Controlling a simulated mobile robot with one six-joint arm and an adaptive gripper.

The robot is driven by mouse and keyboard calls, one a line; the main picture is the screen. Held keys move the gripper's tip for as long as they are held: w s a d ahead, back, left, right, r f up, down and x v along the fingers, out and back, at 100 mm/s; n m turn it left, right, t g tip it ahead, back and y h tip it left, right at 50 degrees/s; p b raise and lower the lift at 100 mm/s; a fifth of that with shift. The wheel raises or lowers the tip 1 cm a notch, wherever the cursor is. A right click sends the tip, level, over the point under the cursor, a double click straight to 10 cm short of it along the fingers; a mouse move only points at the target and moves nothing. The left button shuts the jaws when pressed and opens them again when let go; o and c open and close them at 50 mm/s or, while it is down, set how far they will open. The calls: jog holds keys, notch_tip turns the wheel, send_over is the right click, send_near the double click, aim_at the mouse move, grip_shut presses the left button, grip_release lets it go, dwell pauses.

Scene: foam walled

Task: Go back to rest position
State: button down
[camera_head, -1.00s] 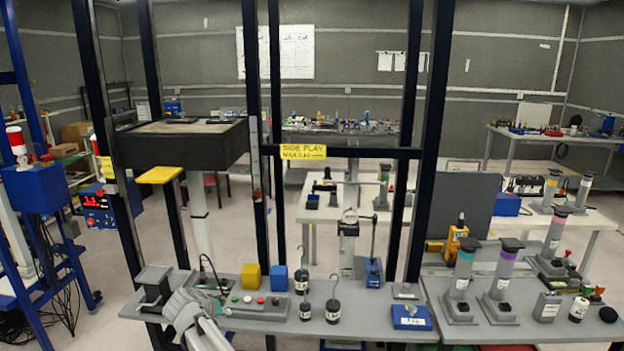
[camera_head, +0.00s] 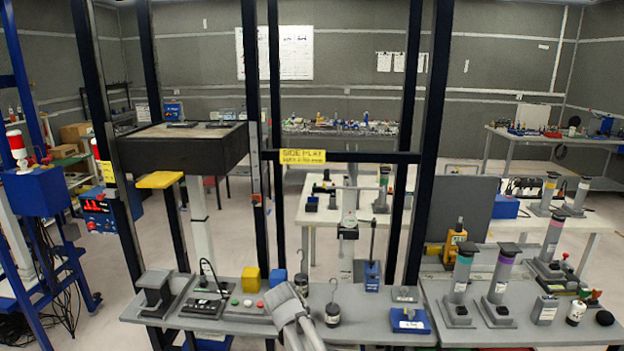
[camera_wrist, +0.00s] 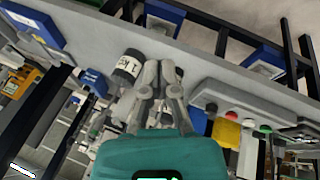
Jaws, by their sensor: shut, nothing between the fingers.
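My gripper (camera_wrist: 161,68) shows in the wrist view with its two grey fingers close together and nothing between them. A grey part of my arm and gripper (camera_head: 285,303) stands over the front workbench (camera_head: 240,325) in the head view. The fingertips are not clear there. In the wrist view a black and white labelled weight (camera_wrist: 127,67) is just left of the fingers. I cannot tell whether they touch.
On the bench are a yellow cube (camera_head: 251,280), a blue cube (camera_head: 278,277) partly hidden by my arm, a hooked weight (camera_head: 333,312), a button box (camera_head: 245,307) and a blue box (camera_head: 409,320). Dark posts (camera_head: 428,150) rise behind the bench.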

jog(key=s+d+m+g+y+p, duration=0.1)
jog(key=s+d, duration=0.5)
jog(key=d, duration=0.3)
jog(key=s+d+m+g+y+p, duration=0.1)
jog(key=s+d+g+y, duration=0.1)
jog(key=s+d, duration=0.5)
jog(key=d, duration=0.2)
jog(key=shift+s+d+r+g, duration=0.15)
jog(key=shift+d+r+g, duration=0.15)
jog(key=shift+d, duration=0.1)
